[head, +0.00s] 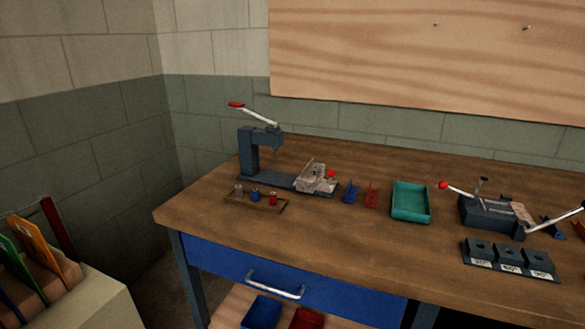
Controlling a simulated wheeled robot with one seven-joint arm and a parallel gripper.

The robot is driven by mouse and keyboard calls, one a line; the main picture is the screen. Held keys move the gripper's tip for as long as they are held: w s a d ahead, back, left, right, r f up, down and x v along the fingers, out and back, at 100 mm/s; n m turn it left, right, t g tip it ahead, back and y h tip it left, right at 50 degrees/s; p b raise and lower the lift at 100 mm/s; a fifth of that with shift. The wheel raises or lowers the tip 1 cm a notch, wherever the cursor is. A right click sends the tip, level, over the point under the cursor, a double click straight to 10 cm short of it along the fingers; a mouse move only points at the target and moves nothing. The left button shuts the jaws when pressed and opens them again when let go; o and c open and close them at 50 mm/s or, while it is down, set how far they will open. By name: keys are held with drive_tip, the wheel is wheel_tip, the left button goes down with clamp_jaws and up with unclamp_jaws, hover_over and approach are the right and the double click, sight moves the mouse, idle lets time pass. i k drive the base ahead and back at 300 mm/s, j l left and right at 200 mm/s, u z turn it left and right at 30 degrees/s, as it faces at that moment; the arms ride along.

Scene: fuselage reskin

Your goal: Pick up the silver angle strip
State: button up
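No piece stands out clearly as the silver angle strip. A silver-grey, angled metal piece (314,176) sits at the right end of the dark lever press's base (265,178), beside a red knob (331,173). I cannot tell whether it is the strip or part of a fixture. A small blue angled piece (350,192) and a red angled piece (371,195) stand on the wooden bench just right of it. My gripper is not in view.
A teal tray (410,218) stands right of the red piece. A dark clamp fixture (490,212) with levers and a labelled block (511,263) are farther right. A small rack (255,202) holds coloured cylinders. The bench front (330,250) is clear. A cabinet (105,300) stands at lower left.

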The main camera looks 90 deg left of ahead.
sight(310, 170)
drive_tip(key=k+j+u, duration=0.1)
drive_tip(key=u, duration=0.4)
drive_tip(key=k+j+u, duration=0.15)
drive_tip(key=u, duration=0.35)
drive_tip(key=k+j+u, duration=0.1)
drive_tip(key=u, duration=2.2)
